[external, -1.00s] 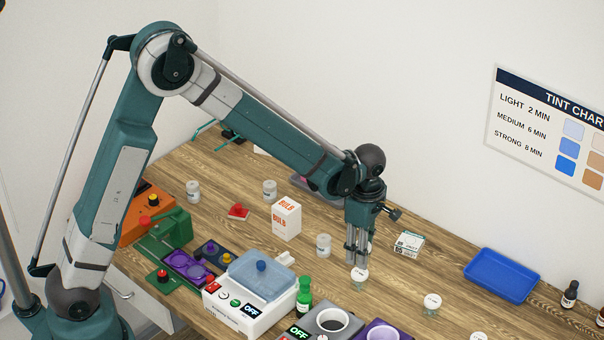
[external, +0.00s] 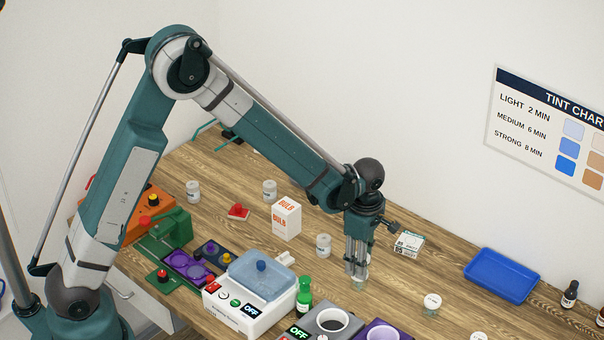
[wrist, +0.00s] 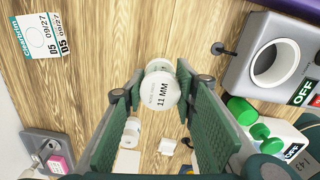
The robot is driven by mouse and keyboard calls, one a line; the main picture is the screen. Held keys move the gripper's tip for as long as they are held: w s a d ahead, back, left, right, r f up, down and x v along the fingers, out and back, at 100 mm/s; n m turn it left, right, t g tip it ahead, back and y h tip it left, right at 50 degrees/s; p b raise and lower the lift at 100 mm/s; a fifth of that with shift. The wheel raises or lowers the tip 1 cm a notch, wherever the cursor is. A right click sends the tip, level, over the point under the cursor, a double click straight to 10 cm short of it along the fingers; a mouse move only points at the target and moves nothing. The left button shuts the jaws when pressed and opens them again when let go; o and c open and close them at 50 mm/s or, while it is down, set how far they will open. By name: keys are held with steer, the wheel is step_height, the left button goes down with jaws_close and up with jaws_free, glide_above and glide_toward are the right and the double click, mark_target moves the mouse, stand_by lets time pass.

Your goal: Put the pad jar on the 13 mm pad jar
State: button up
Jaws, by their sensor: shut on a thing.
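My gripper (external: 357,270) points down over the table and is shut on a pad jar (external: 360,284). In the wrist view this jar (wrist: 163,88) has a white lid reading "11 MM" and sits between the green finger pads. In the external view the fingers hide its lid; its clear lower part shows at or near the table top, and I cannot tell whether it touches. Similar jars stand at right front (external: 432,303), at the front edge (external: 478,337), left of my gripper (external: 323,245) and farther back (external: 269,190) (external: 193,190). Their sizes are unreadable, so I cannot tell which is 13 mm.
A white-and-blue machine (external: 250,290), a green bottle (external: 304,297) and a grey warmer (external: 325,325) stand at left front. A bulb box (external: 287,219) stands behind left, a small carton (external: 409,243) behind right. A blue tray (external: 501,275) lies right, with bare wood before it.

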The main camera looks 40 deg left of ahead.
steer(key=shift+f, duration=0.15)
steer(key=o, duration=0.9)
steer(key=shift+r, duration=6.15)
